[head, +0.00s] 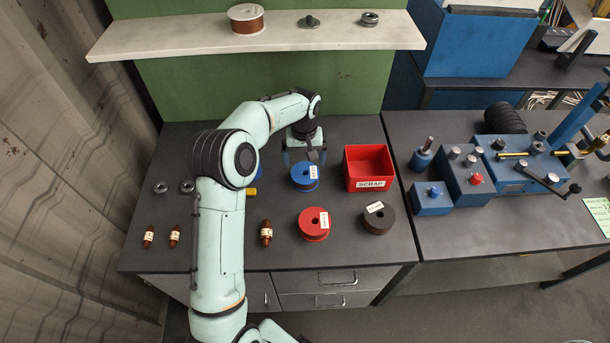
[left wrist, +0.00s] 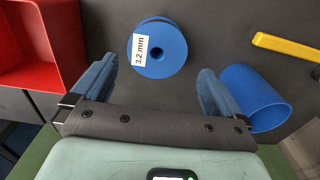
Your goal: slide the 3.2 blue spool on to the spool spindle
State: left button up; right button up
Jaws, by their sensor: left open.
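The blue spool (head: 304,184) lies flat on the dark bench, left of the red scrap box. In the left wrist view the spool (left wrist: 172,62) shows its "3.2 mm" label and centre hole. My left gripper (head: 304,156) is open just behind the spool in the head view. In the left wrist view its two fingers (left wrist: 157,72) are spread apart, with the spool ahead between them and nothing held. A short upright post on a blue base (head: 421,158), on the right bench, looks like the spool spindle. My right gripper is not in view.
The red scrap box (head: 370,168) stands right of the spool. A red spool (head: 313,232) and a dark spool (head: 379,222) lie in front. A blue cup (left wrist: 250,95) and a yellow bar (left wrist: 285,46) are near the gripper. Blue machine blocks (head: 467,180) crowd the right bench.

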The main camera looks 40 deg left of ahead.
aim_at(305, 173)
pick_arm(q)
jog(key=f, duration=0.8)
jog(key=shift+w+a+f, duration=0.15)
jog(key=shift+w+f, duration=0.2)
jog(key=shift+f, duration=0.05)
jog(key=c, duration=1.2)
jog(key=shift+r, duration=0.15)
jog(key=shift+c, duration=0.6)
